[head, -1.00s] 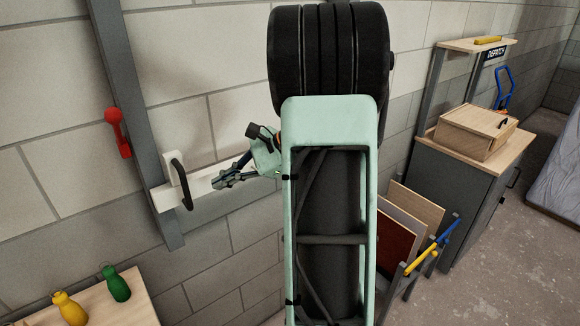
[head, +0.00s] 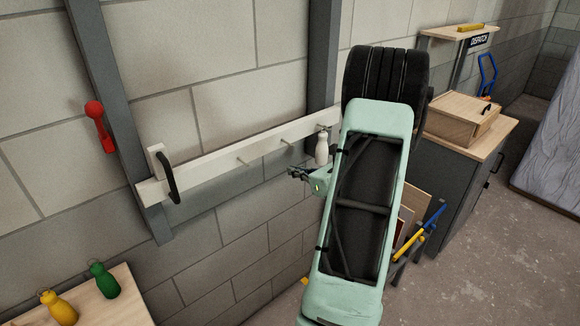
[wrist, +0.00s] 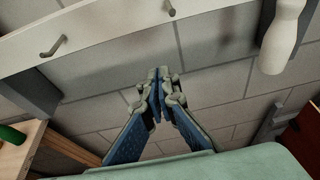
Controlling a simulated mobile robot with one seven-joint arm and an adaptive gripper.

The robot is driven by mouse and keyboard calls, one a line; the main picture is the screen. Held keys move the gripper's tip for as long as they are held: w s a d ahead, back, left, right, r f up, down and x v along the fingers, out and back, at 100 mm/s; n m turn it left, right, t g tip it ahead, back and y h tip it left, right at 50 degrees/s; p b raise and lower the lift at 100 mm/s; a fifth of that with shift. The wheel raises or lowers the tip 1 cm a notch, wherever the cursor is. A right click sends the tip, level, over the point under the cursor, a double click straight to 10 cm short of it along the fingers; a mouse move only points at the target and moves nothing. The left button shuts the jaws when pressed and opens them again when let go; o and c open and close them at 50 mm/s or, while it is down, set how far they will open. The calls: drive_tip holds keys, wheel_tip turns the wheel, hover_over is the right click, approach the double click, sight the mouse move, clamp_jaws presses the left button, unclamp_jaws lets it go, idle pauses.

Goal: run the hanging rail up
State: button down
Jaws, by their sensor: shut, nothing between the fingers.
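The hanging rail (head: 215,163) is a pale batten slanting across two grey posts on the block wall, with short pegs along it. A black bow handle (head: 170,178) is on its left end. A white bottle-shaped piece (head: 321,148) hangs near its right part. In the wrist view the rail (wrist: 110,30) crosses the top and the white piece (wrist: 284,38) hangs at upper right. My gripper (head: 296,174) is just below the rail, left of the white piece, apart from the handle. In the wrist view its fingers (wrist: 160,82) are shut and empty. My arm hides the rail's right end.
Green (head: 104,280) and yellow (head: 61,308) bottle-shaped pieces lie on a wooden table at lower left. A grey cabinet (head: 463,180) with a wooden box stands at right. Wall below the rail is clear.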

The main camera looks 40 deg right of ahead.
drive_tip(key=w+r, duration=0.1)
drive_tip(key=w, duration=0.7)
drive_tip(key=shift+s+r, duration=0.1)
drive_tip(key=shift+r, duration=0.1)
wheel_tip(320, 180, up, 28)
idle(0.5)
drive_tip(key=shift+a, duration=0.1)
